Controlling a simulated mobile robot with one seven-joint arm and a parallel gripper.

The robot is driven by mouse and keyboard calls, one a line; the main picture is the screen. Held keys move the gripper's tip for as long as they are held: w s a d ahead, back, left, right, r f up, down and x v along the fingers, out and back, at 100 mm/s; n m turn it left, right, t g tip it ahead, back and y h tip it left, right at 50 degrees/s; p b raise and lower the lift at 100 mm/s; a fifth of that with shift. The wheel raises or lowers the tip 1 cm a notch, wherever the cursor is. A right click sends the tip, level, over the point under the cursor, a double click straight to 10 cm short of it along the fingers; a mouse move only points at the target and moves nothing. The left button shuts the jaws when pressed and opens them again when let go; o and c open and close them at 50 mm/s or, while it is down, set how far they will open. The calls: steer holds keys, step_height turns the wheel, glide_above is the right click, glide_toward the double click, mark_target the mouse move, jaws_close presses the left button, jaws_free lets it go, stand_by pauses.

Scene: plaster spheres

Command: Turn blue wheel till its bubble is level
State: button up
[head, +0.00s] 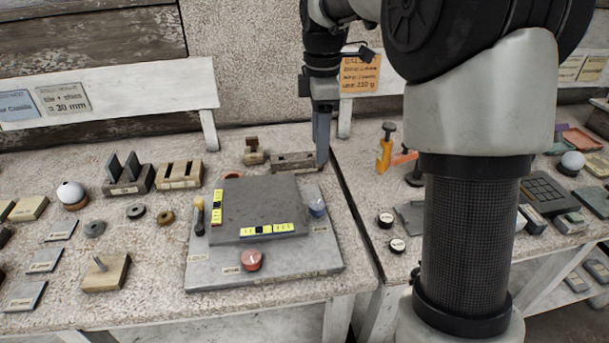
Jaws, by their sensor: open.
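A dark slab (262,200) lies on a grey base plate (300,262) on the bench. The blue wheel (317,207) is at the base's right side, beside the slab's edge. A red wheel (251,259) is at its front. The slab carries a yellow level strip (268,230) along its front edge and another (217,203) along its left edge. Each has dark marks; the bubbles are too small to read. My gripper (321,160) points down behind the slab's back right corner, apart from the blue wheel. It is open and empty; its fingers overlap in this view.
Wooden blocks (180,175) and a slotted block (293,161) stand behind the slab. My arm hides part of that bench.

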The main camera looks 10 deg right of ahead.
mark_target(317, 204)
step_height(317, 204, down, 17)
steer(key=b, duration=0.3)
steer(key=shift+f, duration=0.15)
steer(key=c, duration=1)
steer(key=shift+c, duration=0.2)
